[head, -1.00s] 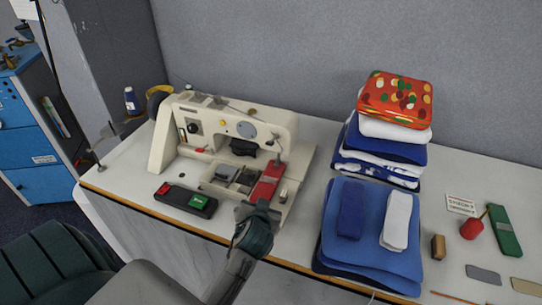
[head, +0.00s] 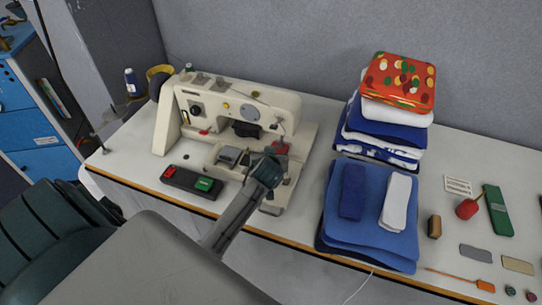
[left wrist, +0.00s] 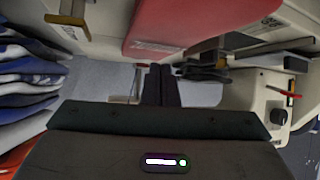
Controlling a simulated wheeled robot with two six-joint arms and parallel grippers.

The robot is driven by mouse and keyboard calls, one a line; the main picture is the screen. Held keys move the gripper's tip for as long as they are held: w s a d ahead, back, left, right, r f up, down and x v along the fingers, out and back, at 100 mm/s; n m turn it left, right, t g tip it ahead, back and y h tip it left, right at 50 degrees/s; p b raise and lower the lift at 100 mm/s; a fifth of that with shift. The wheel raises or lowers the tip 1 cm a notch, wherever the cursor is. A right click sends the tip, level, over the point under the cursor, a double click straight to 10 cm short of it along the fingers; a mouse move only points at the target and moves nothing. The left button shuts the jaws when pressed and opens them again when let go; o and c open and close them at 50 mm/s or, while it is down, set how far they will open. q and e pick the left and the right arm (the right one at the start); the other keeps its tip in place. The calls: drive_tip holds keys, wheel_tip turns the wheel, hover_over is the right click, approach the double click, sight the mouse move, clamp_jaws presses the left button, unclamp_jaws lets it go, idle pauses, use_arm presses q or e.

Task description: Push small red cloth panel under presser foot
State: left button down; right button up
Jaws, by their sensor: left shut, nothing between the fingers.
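The sewing machine (head: 225,105) is cream white and stands at the back left of the table. The red cloth panel (head: 281,148) lies on the right end of its bed, below the sewing head. My left arm hides most of it, and the presser foot is too small and covered to make out. In the left wrist view the red panel (left wrist: 190,22) fills the top centre. My left gripper (head: 272,160) is over the panel in the head view. Its dark fingers (left wrist: 160,80) are together and empty, just apart from the panel in the picture. My right gripper is out of view.
A control box (head: 190,182) with red and green buttons sits in front of the machine. Folded blue cloths (head: 340,235) and a taller stack with a patterned red top (head: 398,80) stand to the right. Small tools lie further right.

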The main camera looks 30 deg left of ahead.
use_arm(q)
drive_tip(key=shift+f+p, duration=0.25)
drive_tip(key=shift+p, duration=0.05)
drive_tip(key=shift+f, duration=0.4)
drive_tip(key=shift+s+d+f, duration=0.1)
drive_tip(key=shift+s+f, duration=0.05)
drive_tip(key=shift+s, duration=0.05)
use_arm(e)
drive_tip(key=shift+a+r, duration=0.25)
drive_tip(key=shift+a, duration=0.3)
use_arm(q)
drive_tip(key=shift+f, duration=0.1)
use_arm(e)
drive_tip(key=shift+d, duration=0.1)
